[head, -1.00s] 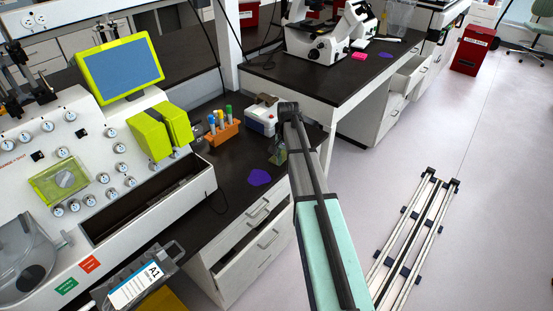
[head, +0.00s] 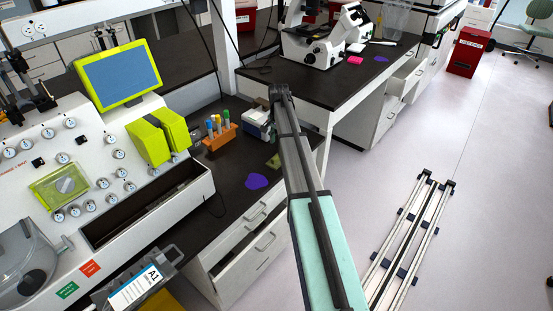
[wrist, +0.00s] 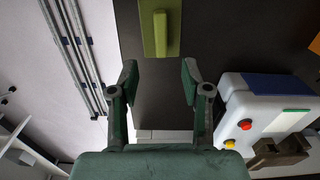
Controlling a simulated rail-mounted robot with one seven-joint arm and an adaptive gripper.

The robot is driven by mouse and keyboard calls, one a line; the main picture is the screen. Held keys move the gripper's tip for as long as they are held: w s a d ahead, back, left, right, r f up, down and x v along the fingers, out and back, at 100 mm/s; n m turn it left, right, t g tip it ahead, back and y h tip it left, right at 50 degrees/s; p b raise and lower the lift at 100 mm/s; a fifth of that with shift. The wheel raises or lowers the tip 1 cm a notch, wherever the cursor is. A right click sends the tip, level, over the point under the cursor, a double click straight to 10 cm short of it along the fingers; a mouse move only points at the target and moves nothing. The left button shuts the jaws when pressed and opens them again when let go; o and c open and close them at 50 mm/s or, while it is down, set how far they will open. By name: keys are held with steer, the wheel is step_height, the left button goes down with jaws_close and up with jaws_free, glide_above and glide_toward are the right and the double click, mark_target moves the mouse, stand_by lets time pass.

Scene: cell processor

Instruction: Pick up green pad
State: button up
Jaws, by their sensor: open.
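The green pad (wrist: 160,30) lies on the dark bench top in the wrist view, a flat green plate with a raised lighter green bar along its middle. Part of it also shows in the head view (head: 273,162), left of my arm. My gripper (wrist: 159,78) is open and empty, its two fingers spread on either side of the pad's line. In the wrist picture the pad is beyond the fingertips and not between them.
A white box with a blue top and red and yellow knobs (wrist: 262,110) stands right of my gripper. An orange rack of tubes (head: 220,138) and a purple patch (head: 257,182) are on the bench. Floor rails (head: 412,240) lie to the right.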

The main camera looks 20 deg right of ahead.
mark_target(277, 155)
steer(key=shift+f+p, duration=0.3)
steer(key=shift+f, duration=1.25)
steer(key=shift+a+f+p, duration=0.2)
steer(key=shift+f+p, duration=0.35)
steer(key=shift+f, duration=0.15)
steer(key=shift+f+p, duration=0.7)
steer(key=shift+f, duration=1.2)
jaws_close()
